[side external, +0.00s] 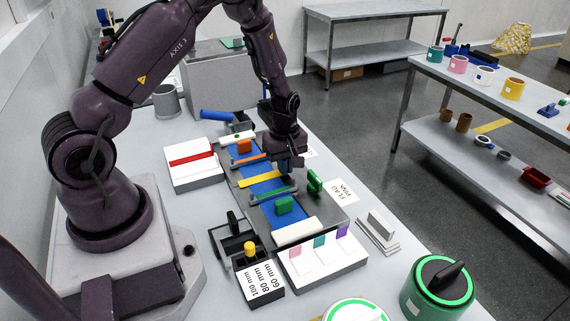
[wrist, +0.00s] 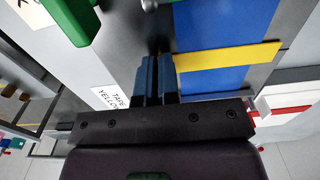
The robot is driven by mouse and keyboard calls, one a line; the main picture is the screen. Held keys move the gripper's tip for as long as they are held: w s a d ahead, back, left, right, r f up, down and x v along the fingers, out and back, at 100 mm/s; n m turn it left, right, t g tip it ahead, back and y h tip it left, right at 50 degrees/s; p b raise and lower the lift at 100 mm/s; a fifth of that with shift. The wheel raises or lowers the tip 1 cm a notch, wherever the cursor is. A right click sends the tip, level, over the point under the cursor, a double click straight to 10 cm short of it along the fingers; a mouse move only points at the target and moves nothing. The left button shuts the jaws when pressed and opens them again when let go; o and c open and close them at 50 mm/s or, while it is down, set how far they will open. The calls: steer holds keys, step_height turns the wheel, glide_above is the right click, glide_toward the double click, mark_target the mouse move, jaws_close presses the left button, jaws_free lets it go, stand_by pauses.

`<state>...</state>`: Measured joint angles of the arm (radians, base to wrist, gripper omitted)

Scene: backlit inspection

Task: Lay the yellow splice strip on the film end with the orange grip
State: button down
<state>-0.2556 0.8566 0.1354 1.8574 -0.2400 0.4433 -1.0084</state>
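The yellow splice strip (side external: 262,179) spans the blue film (side external: 263,188) crosswise. In the side view it lies between the orange clamp bar (side external: 252,158) and the green clamp bar (side external: 272,194). An orange grip block (side external: 244,146) stands at the far end of the film and a green block (side external: 284,204) on the near part. My gripper (side external: 288,166) is low at the strip's right end. In the wrist view, its blue fingers (wrist: 157,72) are close together and the yellow strip (wrist: 230,55) runs right from them. Whether they pinch the strip's end is hidden.
Another green block (side external: 315,181) stands at the bed's right edge. A white block with a red band (side external: 192,156) lies left of the bed. A white rack with coloured tabs (side external: 320,255) and a labelled box (side external: 259,281) stand in front.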

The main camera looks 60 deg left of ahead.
steer(key=c, duration=1.3)
jaws_free()
steer(key=shift+o, duration=0.2)
step_height(320, 180, up, 13)
